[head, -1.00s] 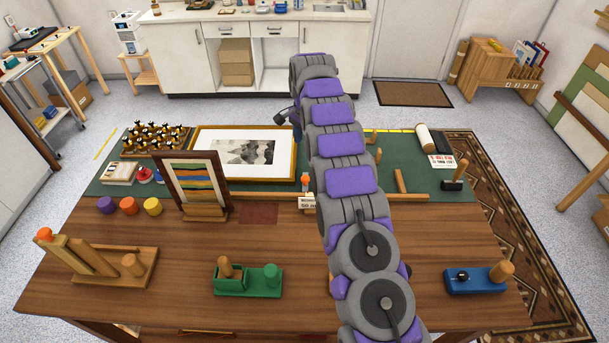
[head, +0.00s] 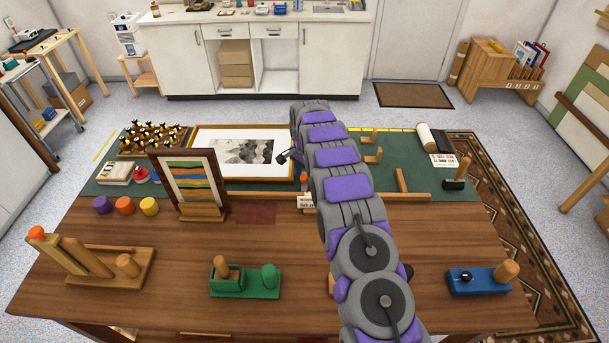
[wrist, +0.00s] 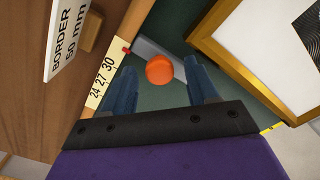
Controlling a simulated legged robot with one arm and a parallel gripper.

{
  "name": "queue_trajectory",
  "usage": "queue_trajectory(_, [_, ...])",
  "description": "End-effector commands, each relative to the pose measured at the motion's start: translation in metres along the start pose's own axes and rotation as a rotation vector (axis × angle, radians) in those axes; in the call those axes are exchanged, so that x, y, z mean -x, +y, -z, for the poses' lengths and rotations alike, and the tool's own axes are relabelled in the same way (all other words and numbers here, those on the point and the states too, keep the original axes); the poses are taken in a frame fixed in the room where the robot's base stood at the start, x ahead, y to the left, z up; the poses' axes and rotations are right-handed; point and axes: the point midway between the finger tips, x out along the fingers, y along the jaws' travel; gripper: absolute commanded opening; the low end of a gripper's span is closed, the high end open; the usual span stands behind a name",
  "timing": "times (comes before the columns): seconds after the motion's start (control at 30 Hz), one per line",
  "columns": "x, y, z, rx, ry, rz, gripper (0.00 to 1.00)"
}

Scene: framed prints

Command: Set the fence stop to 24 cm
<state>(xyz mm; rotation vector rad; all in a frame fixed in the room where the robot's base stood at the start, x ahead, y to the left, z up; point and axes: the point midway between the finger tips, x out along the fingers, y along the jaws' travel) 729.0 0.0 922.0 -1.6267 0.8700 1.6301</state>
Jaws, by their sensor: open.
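The fence stop's orange knob (wrist: 159,68) is between the two fingers of my open gripper (wrist: 161,85) in the wrist view, with gaps on both sides. A grey metal bar (wrist: 158,54) passes by the knob. A pale scale strip (wrist: 105,80) reads 24, 27, 30, and a small red marker (wrist: 126,49) sits near its 30 end. In the head view the orange knob (head: 304,178) stands at the wooden fence (head: 265,195), just left of my arm. My fingers are hidden there behind the arm.
A "BORDER 50 mm" card (wrist: 72,40) stands close by on the left in the wrist view. A gold-framed print (head: 199,150) lies on the green mat left of the arm. A standing striped frame (head: 188,180) is at the fence's left. Wooden pegs are right.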

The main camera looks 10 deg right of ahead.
Motion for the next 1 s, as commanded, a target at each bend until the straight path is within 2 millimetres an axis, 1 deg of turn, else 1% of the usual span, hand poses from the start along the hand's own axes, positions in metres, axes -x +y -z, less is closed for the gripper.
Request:
queue_trajectory(0.27, [-0.001,-0.0002,0.0,0.0,0.0,0.0,0.59])
queue_trajectory(0.87, [-0.0006,-0.001,0.0005,0.0,0.001,0.002,0.02])
queue_trajectory(0.9, [-0.0005,-0.0011,0.0005,0.0,0.001,0.002,0.0])
queue_trajectory(1.0, [-0.0004,-0.0013,0.0006,0.0,0.002,0.002,0.0])
